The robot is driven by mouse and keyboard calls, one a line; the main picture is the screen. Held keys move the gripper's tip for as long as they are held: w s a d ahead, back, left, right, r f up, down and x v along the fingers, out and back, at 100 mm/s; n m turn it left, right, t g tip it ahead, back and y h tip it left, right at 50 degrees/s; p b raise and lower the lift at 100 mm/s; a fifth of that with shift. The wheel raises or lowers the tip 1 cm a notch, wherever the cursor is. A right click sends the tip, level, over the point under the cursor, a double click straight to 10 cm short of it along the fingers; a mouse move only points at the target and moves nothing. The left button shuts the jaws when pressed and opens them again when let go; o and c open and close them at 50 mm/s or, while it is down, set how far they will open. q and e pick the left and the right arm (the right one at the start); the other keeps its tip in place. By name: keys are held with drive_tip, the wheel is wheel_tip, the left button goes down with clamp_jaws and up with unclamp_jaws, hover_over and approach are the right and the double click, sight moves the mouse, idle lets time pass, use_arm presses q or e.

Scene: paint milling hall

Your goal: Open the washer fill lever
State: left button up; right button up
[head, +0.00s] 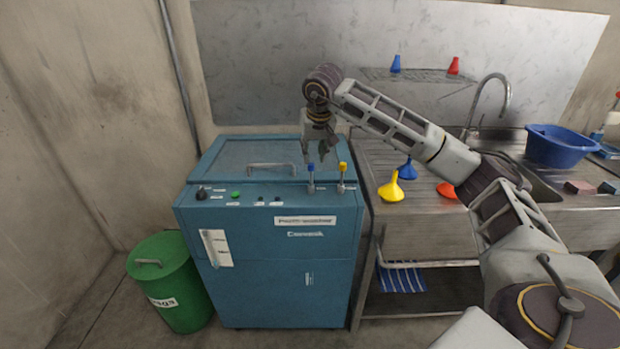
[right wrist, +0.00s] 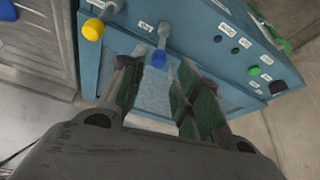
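The teal washer (head: 270,245) has two upright levers on its top panel, one with a blue knob (head: 311,168) and one with a yellow knob (head: 343,167). Their labels are too small to read, so I cannot tell which is the fill lever. My right gripper (head: 317,156) hangs pointing down just above and behind the blue knob. In the right wrist view its fingers (right wrist: 157,80) are spread, with the blue knob (right wrist: 159,58) showing between them and nothing gripped. The yellow knob (right wrist: 93,29) is outside the fingers, to the left. My left gripper is out of view.
The washer lid (head: 235,155) with its handle is closed. A green drum (head: 172,290) stands left of the washer. Right of it, a steel sink bench holds yellow (head: 391,189), blue and red funnels and a blue basin (head: 560,146).

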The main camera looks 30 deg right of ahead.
sight(311, 173)
drive_tip(key=x, duration=1.2)
drive_tip(key=shift+w+f, duration=0.25)
drive_tip(key=shift+f, duration=0.35)
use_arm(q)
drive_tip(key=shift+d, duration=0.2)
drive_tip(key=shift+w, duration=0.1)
use_arm(e)
drive_tip(key=shift+c, duration=0.5)
drive_tip(key=c, duration=0.5)
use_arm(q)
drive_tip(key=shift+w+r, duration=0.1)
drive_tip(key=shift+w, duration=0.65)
use_arm(e)
drive_tip(key=shift+d, duration=0.1)
clamp_jaws()
